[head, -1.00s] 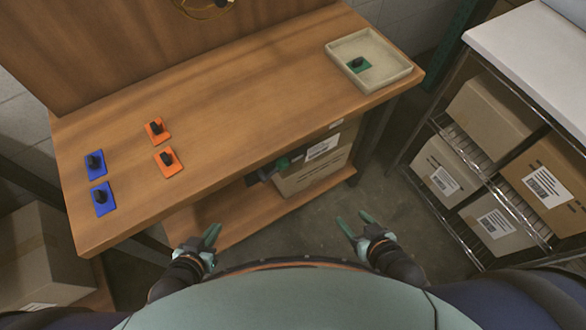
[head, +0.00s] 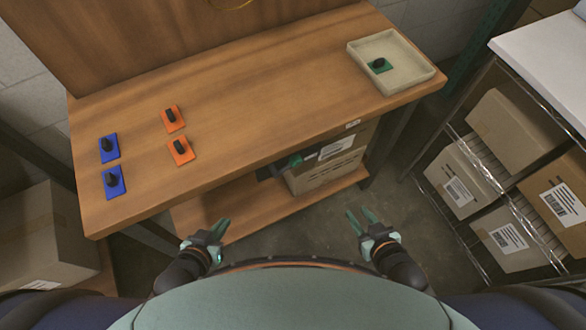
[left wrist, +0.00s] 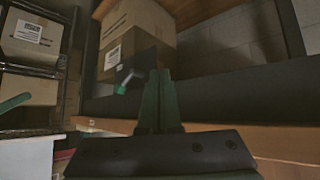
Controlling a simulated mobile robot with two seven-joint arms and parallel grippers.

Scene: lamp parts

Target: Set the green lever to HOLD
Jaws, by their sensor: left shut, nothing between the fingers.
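A lever with a green knob (head: 295,160) sticks out from a dark mount below the bench's front edge, in front of a cardboard box. It also shows in the left wrist view as a green tip (left wrist: 121,89) on a grey stem. The HOLD mark cannot be read. My left gripper (head: 218,227) is shut and empty, in front of the bench, to the left of and nearer than the lever. Its shut fingers (left wrist: 160,88) show in the left wrist view, apart from the lever. My right gripper (head: 359,213) is open and empty, to the right of and nearer than the lever.
Blue plates (head: 109,148) and orange plates (head: 180,150) with black knobs are on the bench top (head: 250,105). A tray (head: 418,79) holds a green plate (head: 380,65) with a black knob. A wire rack with boxes (head: 465,190) stands right. Floor before the bench is clear.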

